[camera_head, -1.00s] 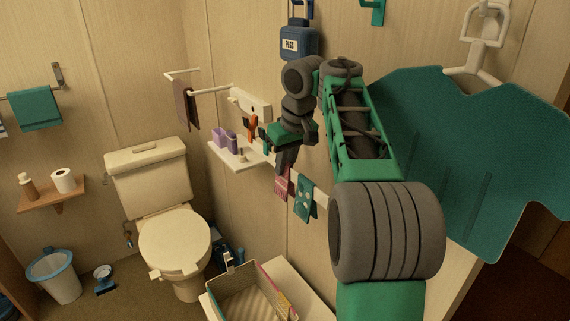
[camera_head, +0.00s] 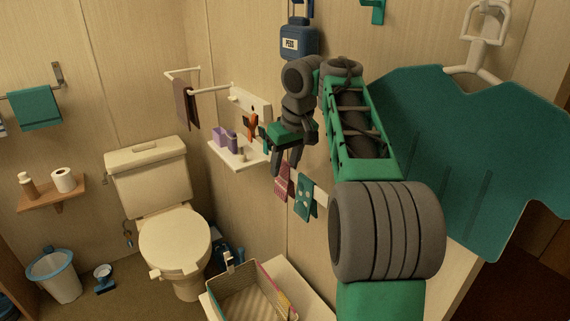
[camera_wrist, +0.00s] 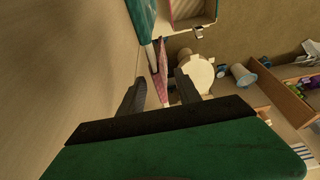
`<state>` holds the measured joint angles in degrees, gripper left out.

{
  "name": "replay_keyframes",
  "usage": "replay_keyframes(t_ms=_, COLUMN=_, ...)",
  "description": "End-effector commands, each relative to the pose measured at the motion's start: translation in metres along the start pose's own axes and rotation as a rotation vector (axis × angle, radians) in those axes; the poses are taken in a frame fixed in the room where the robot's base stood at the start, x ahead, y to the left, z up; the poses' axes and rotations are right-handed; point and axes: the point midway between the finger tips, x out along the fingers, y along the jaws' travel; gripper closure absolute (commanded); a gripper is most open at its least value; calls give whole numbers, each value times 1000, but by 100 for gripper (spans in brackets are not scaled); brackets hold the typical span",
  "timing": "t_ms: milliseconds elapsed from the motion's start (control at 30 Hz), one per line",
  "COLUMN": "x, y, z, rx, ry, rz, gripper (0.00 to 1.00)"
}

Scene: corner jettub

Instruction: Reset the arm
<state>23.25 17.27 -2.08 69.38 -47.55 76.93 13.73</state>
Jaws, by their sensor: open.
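My gripper (camera_head: 283,162) is open and empty in the head view, fingers pointing down, at the end of my raised green and grey arm. It is in front of the wall, beside the small white shelf (camera_head: 226,158) and above the hanging pink cloth (camera_head: 283,184). In the wrist view the two dark fingers of my gripper (camera_wrist: 158,90) stand apart. The pink cloth shows beyond and between them (camera_wrist: 160,68), and nothing is held.
A blue PEGS container (camera_head: 298,42) hangs on the wall above. A teal cloth (camera_head: 306,196) hangs right of the pink one. A basket (camera_head: 240,298) stands below on a white surface. The toilet (camera_head: 175,240) is at left, with open floor near the bin (camera_head: 55,276).

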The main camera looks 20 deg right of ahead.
Motion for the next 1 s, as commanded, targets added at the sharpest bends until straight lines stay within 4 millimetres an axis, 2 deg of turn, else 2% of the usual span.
replay_keyframes(t_ms=167, x=-12, y=0, z=-1, rx=0, ry=1, rz=1, gripper=60)
replay_keyframes(t_ms=400, x=-62, y=0, z=-3, rx=0, ry=1, rz=1, gripper=60)
replay_keyframes(t_ms=500, x=-77, y=0, z=-2, rx=1, ry=0, rz=1, gripper=60)
replay_keyframes(t_ms=700, x=-78, y=0, z=0, rx=0, ry=0, rz=0, gripper=60)
replay_keyframes(t_ms=767, x=-77, y=-16, z=3, rx=7, ry=5, rz=-14, gripper=60)
replay_keyframes(t_ms=867, x=-71, y=-57, z=15, rx=34, ry=16, rz=-47, gripper=60)
replay_keyframes(t_ms=967, x=-57, y=-104, z=44, rx=73, ry=27, rz=-71, gripper=60)
replay_keyframes(t_ms=1000, x=-48, y=-120, z=60, rx=90, ry=30, rz=-72, gripper=60)
